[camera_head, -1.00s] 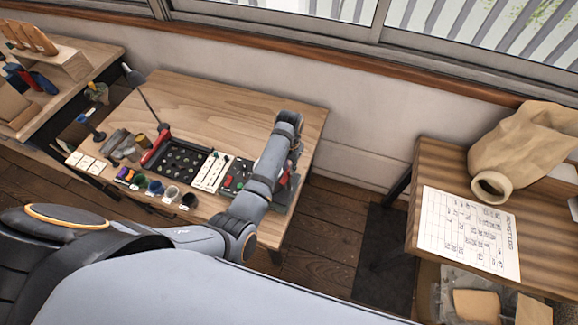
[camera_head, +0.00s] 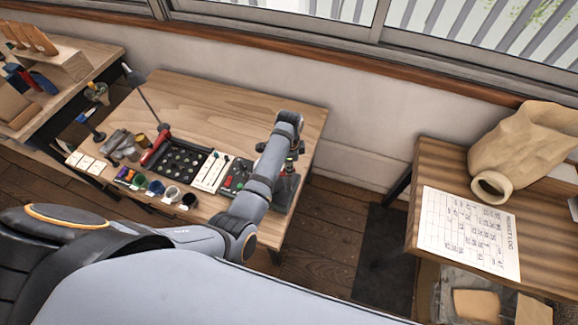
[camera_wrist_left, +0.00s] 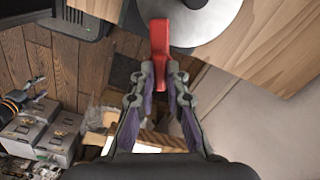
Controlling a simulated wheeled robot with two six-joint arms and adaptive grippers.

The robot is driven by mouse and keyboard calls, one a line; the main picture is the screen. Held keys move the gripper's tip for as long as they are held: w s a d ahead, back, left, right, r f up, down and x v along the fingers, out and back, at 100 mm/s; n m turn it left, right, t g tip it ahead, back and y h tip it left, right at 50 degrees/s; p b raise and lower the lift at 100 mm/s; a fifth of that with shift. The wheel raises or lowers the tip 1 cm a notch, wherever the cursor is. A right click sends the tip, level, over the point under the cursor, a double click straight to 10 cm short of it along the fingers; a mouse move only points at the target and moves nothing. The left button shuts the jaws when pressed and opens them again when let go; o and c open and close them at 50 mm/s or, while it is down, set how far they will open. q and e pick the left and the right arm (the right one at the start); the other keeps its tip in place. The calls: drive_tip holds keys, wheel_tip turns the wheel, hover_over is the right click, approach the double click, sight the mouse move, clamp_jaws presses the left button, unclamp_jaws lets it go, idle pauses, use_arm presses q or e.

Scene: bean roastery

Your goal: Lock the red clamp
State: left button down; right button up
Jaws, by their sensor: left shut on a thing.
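In the left wrist view, the red clamp (camera_wrist_left: 160,42) shows as an upright red lever beside a pale grey disc (camera_wrist_left: 196,15) at the table's edge. My left gripper (camera_wrist_left: 160,72) is shut on the lower end of this red lever. In the head view, my left arm reaches over the right end of the wooden worktable (camera_head: 215,100). There the arm covers the clamp and most of the gripper. Whether the clamp is locked cannot be told.
Left of my arm are a black tray with dark pieces (camera_head: 185,161), a white strip (camera_head: 209,172) and several small cups (camera_head: 172,193). A lamp (camera_head: 146,100) stands at the left. The back of the worktable is clear. A second table (camera_head: 428,165) stands at the right.

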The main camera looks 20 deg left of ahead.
use_arm(q)
drive_tip(key=m, duration=0.4)
drive_tip(key=shift+m, duration=0.3)
idle(0.3)
drive_tip(key=c, duration=1.4)
unclamp_jaws()
drive_tip(key=shift+o, duration=0.2)
drive_tip(key=shift+r, duration=0.1)
wheel_tip(320, 180, up, 12)
